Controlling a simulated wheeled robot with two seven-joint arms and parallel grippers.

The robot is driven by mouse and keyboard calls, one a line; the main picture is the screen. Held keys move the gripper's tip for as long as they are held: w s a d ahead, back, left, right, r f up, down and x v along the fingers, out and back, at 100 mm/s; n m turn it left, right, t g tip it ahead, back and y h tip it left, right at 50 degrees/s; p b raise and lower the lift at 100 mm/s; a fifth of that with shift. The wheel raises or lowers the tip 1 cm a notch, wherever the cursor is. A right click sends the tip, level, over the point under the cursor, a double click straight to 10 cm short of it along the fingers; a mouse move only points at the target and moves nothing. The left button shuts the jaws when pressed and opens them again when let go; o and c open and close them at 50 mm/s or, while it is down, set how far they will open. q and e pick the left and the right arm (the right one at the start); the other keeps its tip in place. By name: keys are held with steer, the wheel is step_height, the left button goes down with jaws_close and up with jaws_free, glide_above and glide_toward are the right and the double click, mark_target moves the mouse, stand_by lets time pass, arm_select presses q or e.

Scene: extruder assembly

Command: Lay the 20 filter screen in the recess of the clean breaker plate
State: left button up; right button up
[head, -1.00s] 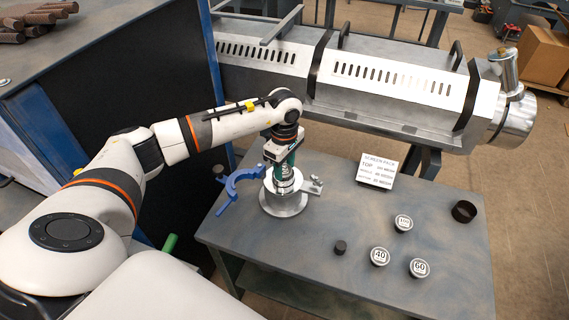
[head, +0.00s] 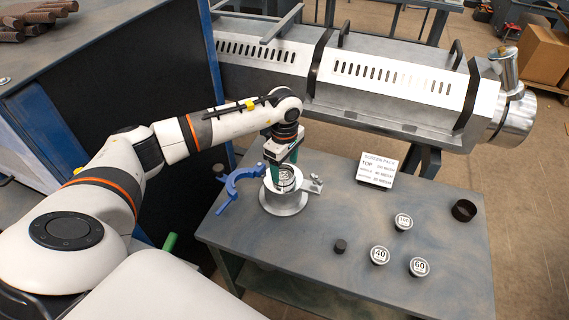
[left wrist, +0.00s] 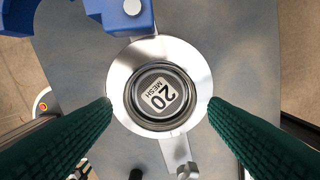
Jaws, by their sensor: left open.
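The 20 filter screen (left wrist: 161,94), with a white label reading "20 MESH", lies inside a round metal rim in the left wrist view. It also shows in the head view (head: 286,181) at the top of a silver flanged stand (head: 283,206). The rim around it appears to be the clean breaker plate (left wrist: 139,114), inside the stand's wide bright ring. I cannot tell whether the screen lies fully flat. My left gripper (head: 282,173) is open above the stand. Its green fingers (left wrist: 158,105) are spread either side of the ring, apart from the screen. My right gripper is not in view.
A blue clamp (head: 234,186) is beside the stand. Discs marked 100 (head: 403,223), 40 (head: 379,256) and 60 (head: 420,267), a dark knob (head: 340,246) and a dark ring (head: 463,211) are on the table. A sign (head: 377,170) stands behind.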

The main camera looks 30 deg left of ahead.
arm_select(q)
steer(key=shift+r, duration=0.1)
step_height(320, 180, up, 7)
steer(key=p, duration=0.4)
stand_by(0.4)
stand_by(0.4)
